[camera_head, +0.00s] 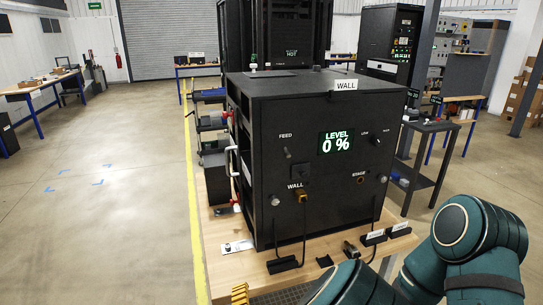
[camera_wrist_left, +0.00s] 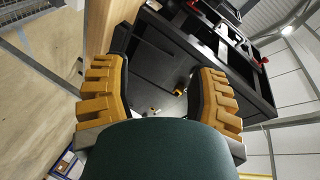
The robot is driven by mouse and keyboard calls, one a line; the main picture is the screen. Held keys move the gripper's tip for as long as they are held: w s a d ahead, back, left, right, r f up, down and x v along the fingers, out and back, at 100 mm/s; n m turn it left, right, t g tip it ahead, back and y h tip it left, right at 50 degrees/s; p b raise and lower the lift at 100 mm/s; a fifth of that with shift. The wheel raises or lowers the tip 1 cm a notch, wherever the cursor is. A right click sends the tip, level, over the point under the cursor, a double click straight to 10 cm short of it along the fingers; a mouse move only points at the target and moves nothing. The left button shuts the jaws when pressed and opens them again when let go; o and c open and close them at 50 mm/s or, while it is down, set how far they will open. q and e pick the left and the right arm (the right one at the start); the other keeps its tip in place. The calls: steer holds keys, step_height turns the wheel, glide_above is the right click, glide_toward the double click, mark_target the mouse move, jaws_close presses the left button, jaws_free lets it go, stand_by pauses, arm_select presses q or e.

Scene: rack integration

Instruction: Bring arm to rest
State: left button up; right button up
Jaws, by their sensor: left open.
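My left gripper (camera_wrist_left: 158,78) is open in the left wrist view, with its two yellow ribbed fingers wide apart and nothing between them. Black equipment with a small amber part (camera_wrist_left: 178,92) shows beyond the gap. In the head view, a yellow ribbed finger piece (camera_head: 240,292) shows at the bottom edge, in front of the bench; I cannot tell which gripper it belongs to. My teal arm links (camera_head: 475,240) fill the lower right of the head view. No right gripper can be identified.
A black cabinet (camera_head: 310,160) with a "LEVEL 0 %" display (camera_head: 338,141) stands on the wooden bench (camera_head: 222,236). Cables hang down its front to small black blocks (camera_head: 283,264). Racks and side tables stand behind. The floor left of the yellow line (camera_head: 191,190) is largely clear.

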arm_select(q)
steer(key=s+a+f+n+g, duration=0.2)
steer(key=s+f+n+g, duration=0.1)
steer(key=f, duration=0.3)
steer(key=s+a+f+n+g, duration=0.2)
steer(key=a+f+n+g, duration=0.1)
steer(key=f, duration=0.3)
steer(key=s+f+n+g+h+b, duration=0.2)
steer(key=s+f+n+g+h, duration=0.2)
steer(key=s+n+g, duration=0.3)
steer(key=shift+s+d+f+n+h, duration=0.2)
steer(key=shift+s+f+n+h, duration=0.2)
steer(key=shift+s+f+n, duration=0.5)
arm_select(e)
steer(key=shift+s+a+f, duration=0.1)
steer(key=shift+s+f, duration=0.2)
steer(key=shift+f, duration=0.3)
steer(key=shift+s+f, duration=0.25)
steer(key=shift+f, duration=0.3)
arm_select(q)
steer(key=shift+w+r, duration=0.1)
arm_select(e)
steer(key=shift+w, duration=0.15)
